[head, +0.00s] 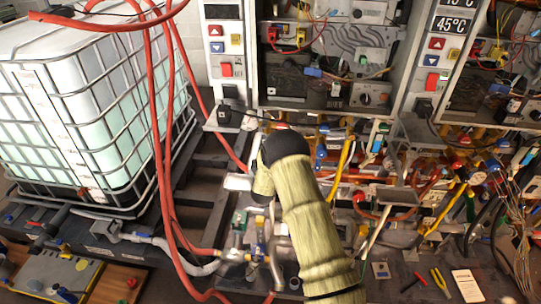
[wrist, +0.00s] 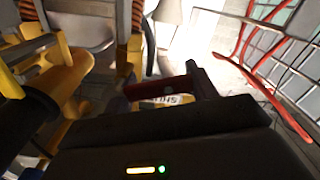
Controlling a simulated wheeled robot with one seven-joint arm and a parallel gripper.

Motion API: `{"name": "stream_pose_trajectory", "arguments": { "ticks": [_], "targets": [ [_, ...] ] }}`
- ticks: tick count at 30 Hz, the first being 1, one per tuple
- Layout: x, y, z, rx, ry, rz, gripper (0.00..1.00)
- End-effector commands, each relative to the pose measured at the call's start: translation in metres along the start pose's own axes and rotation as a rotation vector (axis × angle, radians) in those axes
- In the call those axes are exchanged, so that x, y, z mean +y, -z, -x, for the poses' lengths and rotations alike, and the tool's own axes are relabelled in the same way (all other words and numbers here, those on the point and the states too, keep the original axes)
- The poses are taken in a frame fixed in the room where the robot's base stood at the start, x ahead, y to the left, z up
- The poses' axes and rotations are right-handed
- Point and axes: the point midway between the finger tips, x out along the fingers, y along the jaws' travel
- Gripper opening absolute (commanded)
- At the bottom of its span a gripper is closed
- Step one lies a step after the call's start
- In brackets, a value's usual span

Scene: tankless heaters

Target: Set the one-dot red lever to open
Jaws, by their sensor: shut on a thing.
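In the wrist view a red lever (wrist: 160,88) runs sideways just beyond the dark body of my gripper. My gripper (wrist: 196,78) is shut on this red lever, and its dark finger stands at the lever's right end. I cannot make out any dots on the lever. A pale label (wrist: 160,101) with dark letters lies just below it, partly hidden by the gripper body.
Yellow pipe parts (wrist: 62,68) crowd the left of the wrist view. In the head view a caged white tank (head: 95,100) stands at left with red hoses (head: 158,120) hanging beside it. Heater cabinets (head: 325,55) are above, and tangled pipes and valves (head: 440,180) fill the right.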

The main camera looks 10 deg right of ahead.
Motion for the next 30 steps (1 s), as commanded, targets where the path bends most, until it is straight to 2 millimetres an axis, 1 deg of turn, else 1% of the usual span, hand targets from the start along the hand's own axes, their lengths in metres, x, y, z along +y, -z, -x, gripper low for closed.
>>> {"name": "stream_pose_trajectory", "arguments": {
  "ticks": [1,12,30],
  "targets": [
    [-0.004,-0.007,0.001,0.003,0.003,0.045,0.16],
    [-0.004,-0.022,0.001,0.002,0.002,0.397,0.16],
    [0.008,-0.042,0.001,0.001,0.003,0.95,0.16]
  ]
}}
